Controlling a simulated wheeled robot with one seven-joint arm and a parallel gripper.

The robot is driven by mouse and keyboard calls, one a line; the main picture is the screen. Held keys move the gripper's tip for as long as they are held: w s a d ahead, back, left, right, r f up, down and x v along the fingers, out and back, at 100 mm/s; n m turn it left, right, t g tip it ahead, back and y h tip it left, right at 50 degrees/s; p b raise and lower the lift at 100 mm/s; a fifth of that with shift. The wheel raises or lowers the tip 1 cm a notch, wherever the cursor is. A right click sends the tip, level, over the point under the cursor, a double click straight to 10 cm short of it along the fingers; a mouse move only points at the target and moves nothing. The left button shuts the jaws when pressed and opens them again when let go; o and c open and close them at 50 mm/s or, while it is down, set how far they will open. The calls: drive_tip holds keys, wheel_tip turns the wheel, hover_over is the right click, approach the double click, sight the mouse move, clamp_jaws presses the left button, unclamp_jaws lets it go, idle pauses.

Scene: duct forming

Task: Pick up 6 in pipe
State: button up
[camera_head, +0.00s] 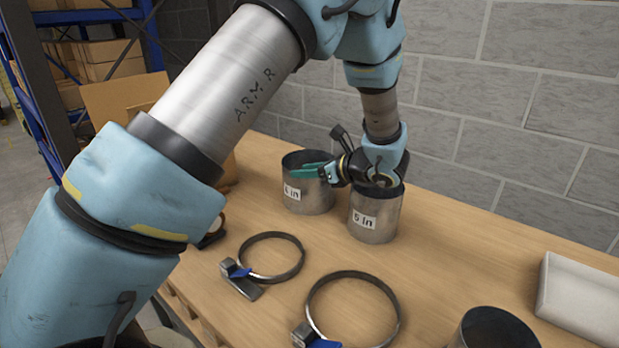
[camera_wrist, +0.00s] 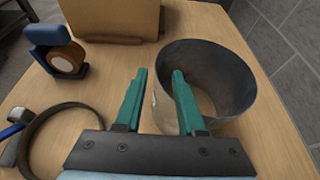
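A wide grey metal pipe (camera_head: 307,195) stands upright on the table in the head view; its label ends in "in", but its number is hard to read. A pipe labelled "5 in" (camera_head: 375,218) stands to its right, partly behind my wrist. My gripper (camera_head: 308,171) is open at the rim of the left pipe. In the wrist view its two teal fingers (camera_wrist: 159,73) are apart. The near wall of the pipe (camera_wrist: 165,112) shows between them, with the right finger over the pipe's opening. I cannot tell whether either finger touches the wall.
Two metal ring clamps with blue handles (camera_head: 272,258) (camera_head: 352,308) lie in front on the table. Another open pipe (camera_head: 493,330) is at the bottom right, near a white block (camera_head: 582,298). A tape dispenser (camera_wrist: 62,58) and cardboard (camera_wrist: 110,18) are behind. A block wall bounds the table.

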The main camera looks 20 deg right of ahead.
drive_tip(key=p+x, duration=0.1)
drive_tip(key=x, duration=0.2)
drive_tip(key=shift+w+a, duration=0.15)
drive_tip(key=shift+a, duration=0.1)
clamp_jaws()
idle(1.2)
